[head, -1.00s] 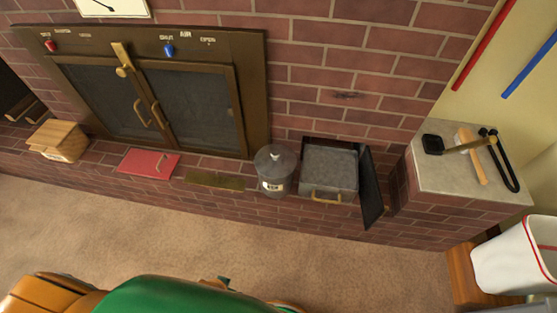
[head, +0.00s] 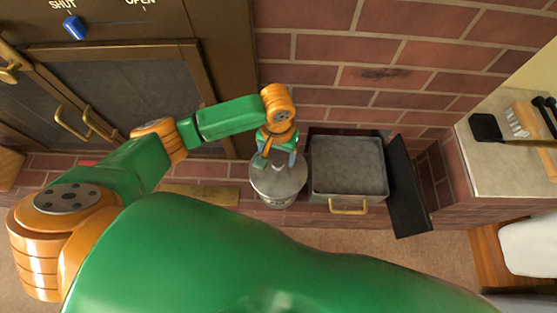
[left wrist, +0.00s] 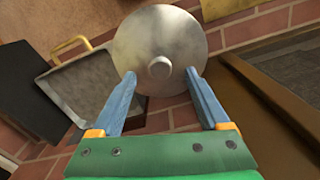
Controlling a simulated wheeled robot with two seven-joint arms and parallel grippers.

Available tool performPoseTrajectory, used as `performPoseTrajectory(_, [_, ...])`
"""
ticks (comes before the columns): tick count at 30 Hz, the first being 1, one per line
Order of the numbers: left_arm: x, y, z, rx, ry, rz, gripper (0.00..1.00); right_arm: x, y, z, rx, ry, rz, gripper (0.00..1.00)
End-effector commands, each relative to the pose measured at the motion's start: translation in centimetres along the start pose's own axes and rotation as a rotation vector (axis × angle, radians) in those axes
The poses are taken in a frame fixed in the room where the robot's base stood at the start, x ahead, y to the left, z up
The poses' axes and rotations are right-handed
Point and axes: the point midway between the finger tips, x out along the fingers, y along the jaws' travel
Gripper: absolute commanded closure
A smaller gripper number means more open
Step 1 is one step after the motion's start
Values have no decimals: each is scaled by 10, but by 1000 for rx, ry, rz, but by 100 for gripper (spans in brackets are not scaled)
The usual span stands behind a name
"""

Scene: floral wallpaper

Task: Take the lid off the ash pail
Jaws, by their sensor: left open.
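The ash pail (head: 277,201) is a grey metal bucket standing on the brick hearth ledge, mostly hidden under its lid in the head view. Its round grey lid (head: 290,182) sits on top; in the left wrist view the lid (left wrist: 140,45) shows as a disc with a small round knob (left wrist: 160,68) at its centre. My left gripper (head: 275,160) is above the lid, pointing down. In the left wrist view its two blue fingers (left wrist: 164,88) are apart, one to each side below the knob, with nothing between them. My right gripper is not in view.
A grey ash drawer (head: 347,165) with a brass handle stands right of the pail, beside an open dark door (head: 408,190). A brass strip (head: 200,193) lies left of it. A stone-topped ledge (head: 490,165) with tools is farther right.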

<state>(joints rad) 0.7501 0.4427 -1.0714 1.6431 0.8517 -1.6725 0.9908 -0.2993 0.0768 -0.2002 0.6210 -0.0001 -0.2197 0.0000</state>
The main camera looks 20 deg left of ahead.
Motion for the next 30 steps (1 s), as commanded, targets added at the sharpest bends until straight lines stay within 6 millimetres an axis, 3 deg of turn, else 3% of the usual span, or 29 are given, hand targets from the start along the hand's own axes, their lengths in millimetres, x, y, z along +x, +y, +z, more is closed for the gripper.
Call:
performPoseTrajectory(6, [44,-1,-6,-1,-1,0,21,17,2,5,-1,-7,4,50])
performPoseTrajectory(14, [49,-1,-7,1,2,1,21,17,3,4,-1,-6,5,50])
performPoseTrajectory(17, [49,-1,-7,1,2,1,43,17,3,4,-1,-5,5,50])
performPoseTrajectory(23, [49,-1,-7,1,2,1,97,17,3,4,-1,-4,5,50])
performPoseTrajectory(30, [49,-1,-7,1,3,1,100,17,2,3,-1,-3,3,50])
